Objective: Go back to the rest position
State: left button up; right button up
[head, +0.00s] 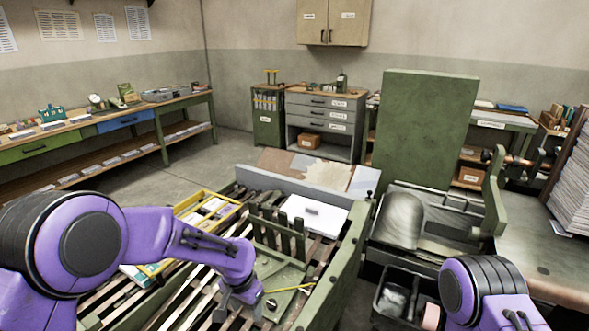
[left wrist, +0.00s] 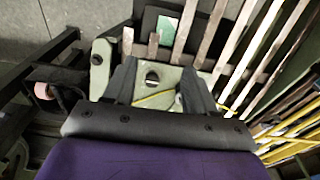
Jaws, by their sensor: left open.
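My left gripper (head: 240,299) hangs low over the slatted bench in the head view, above a pale green plate (head: 287,298) with a dark knob and a yellow cord. In the left wrist view, the two dark fingers of my left gripper (left wrist: 160,82) are spread apart. The green plate (left wrist: 150,55) with its dark knob shows between and beyond them, and nothing is seen held. Whether the fingers touch the plate is unclear. My right arm shows at the lower right of the head view, but its gripper is out of the picture.
The slatted bench has a raised green side (head: 335,268). A yellow-framed tray (head: 233,208), an upright slatted rack (head: 278,235) and a white box (head: 313,216) lie on it. A dark bin (head: 397,297) stands to its right. Grey floor (head: 170,183) is open at the left.

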pick_arm(q)
notch_tip(320, 180, down, 7)
jog(key=a+n+t+h, duration=0.2)
jog(key=n+t, duration=0.3)
jog(key=n, duration=0.1)
jog(key=s+a+f+n+y, duration=0.35)
jog(key=s+a+f, duration=0.25)
jog(key=s+a, duration=0.3)
jog(key=s+a+f+n+g+y, duration=0.1)
jog(key=s+a, duration=0.2)
jog(key=s, duration=0.8)
jog(key=s+a+f+n+g+y, duration=0.1)
jog(key=s+a, duration=0.3)
jog(key=s, duration=0.6)
jog(key=shift+s+a+f+n+g, duration=0.15)
jog(key=shift+s+f+n+g, duration=0.2)
jog(key=shift+f, duration=0.4)
jog(key=shift+y, duration=0.25)
